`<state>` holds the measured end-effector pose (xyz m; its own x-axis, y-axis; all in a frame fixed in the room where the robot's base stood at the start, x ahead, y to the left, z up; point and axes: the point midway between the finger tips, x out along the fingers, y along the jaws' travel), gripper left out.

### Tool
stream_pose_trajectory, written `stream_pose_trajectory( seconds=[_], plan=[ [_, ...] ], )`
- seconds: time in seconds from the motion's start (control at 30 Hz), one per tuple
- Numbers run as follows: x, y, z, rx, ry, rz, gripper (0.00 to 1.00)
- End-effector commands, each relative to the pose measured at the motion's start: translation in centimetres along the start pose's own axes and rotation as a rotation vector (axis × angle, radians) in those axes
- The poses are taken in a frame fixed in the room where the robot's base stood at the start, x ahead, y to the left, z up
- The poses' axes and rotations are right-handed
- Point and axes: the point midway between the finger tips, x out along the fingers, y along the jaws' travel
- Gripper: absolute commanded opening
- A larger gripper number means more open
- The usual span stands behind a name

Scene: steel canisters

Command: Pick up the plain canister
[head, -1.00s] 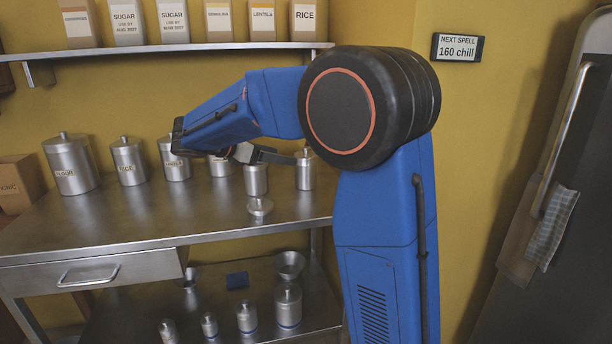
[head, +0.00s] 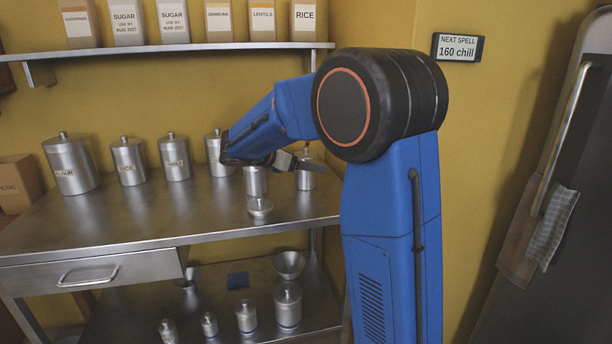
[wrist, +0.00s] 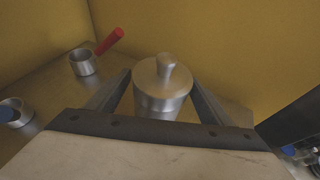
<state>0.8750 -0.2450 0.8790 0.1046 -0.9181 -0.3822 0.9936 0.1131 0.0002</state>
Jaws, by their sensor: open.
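The plain canister (head: 306,180) is a steel cylinder with a knobbed lid, at the right end of the steel counter; I see no label on its visible side. My gripper (head: 290,161) is open at it, partly covering its upper part in the head view. In the wrist view, the lidded canister (wrist: 162,88) stands between my spread, empty fingers (wrist: 162,75), with its lid and knob facing the camera. Its lower part is hidden by my gripper's body. I cannot tell whether either finger touches it.
Several labelled canisters (head: 174,160) line the wall. The wrist view shows an open cup (wrist: 85,64) beside a red handle (wrist: 110,41).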

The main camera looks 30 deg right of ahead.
Motion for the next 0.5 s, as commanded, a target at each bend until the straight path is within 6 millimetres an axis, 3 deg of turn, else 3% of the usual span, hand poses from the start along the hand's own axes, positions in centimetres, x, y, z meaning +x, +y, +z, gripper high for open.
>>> stream_pose_trajectory(
  seconds=[0.2, 0.47, 0.5],
  plan=[
    [2.9, -0.1, -0.2, 0.000, 0.001, -0.003, 0.74],
    [3.2, -0.1, -0.2, 0.000, 0.000, 0.000, 0.74],
    [3.2, -0.1, -0.2, 0.000, 0.000, 0.000, 0.64]
  ],
)
